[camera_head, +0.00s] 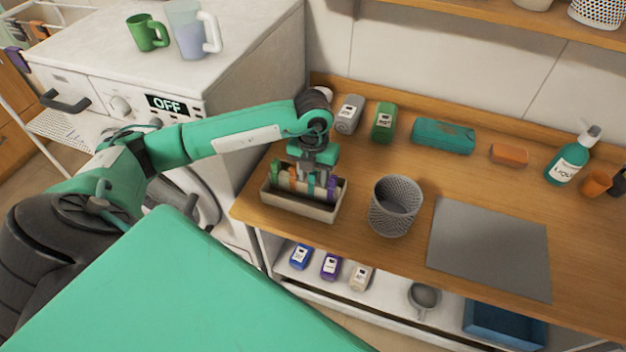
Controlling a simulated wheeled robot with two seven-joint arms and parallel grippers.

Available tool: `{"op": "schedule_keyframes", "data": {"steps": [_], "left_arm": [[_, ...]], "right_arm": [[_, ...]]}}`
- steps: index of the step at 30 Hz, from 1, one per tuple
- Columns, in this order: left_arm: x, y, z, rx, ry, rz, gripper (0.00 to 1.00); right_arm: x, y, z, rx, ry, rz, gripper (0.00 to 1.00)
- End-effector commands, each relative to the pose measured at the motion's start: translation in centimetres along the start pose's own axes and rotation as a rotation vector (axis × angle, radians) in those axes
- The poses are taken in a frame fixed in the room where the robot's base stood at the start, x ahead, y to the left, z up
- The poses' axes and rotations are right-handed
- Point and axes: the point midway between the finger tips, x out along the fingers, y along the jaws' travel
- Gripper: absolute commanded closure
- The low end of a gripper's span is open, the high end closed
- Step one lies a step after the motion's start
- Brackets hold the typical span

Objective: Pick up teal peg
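A beige open box (300,208) stands at the left end of the wooden counter. Colored pegs stick up in it: a green one (275,170) at the left, an orange one (292,176), and a purple one (332,187) at the right. A small teal piece (311,187) shows between the orange and purple ones, partly covered by my gripper; it looks like the teal peg. My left gripper (312,174) points down right over the middle of the box. Its fingertips are too small and hidden to show whether they grip. My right gripper is out of view.
A grey mesh cup (396,206) stands just right of the box, with a grey mat (490,247) beyond. Grey (349,114) and green (383,122) bottles stand behind. A washing machine (190,75) with mugs is at the left.

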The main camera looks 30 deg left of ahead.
Motion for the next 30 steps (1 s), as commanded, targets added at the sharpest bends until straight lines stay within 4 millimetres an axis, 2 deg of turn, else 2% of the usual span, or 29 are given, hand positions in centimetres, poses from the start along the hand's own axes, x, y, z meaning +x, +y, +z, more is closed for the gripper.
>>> {"op": "schedule_keyframes", "data": {"steps": [1, 6, 17, 20, 23, 30], "left_arm": [[0.0, 0.0, 0.0, 0.0, 0.0, 0.0, 0.7], [0.0, 0.0, 0.0, 0.0, 0.0, 0.0, 1.0], [-0.6, 0.0, 0.0, 0.0, 0.0, 0.0, 1.0], [-1.9, 0.0, 0.0, 0.001, 0.0, 0.0, 1.0], [-4.0, 0.0, 0.0, 0.001, -0.001, -0.001, 1.0], [-10.8, 0.0, 0.1, 0.001, -0.003, -0.001, 1.0]], "right_arm": [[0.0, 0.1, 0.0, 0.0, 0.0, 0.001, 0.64], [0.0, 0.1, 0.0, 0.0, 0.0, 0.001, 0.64], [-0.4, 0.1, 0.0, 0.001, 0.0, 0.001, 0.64], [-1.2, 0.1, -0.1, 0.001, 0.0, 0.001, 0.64], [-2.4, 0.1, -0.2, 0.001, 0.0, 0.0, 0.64], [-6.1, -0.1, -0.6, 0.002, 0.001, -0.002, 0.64]]}}
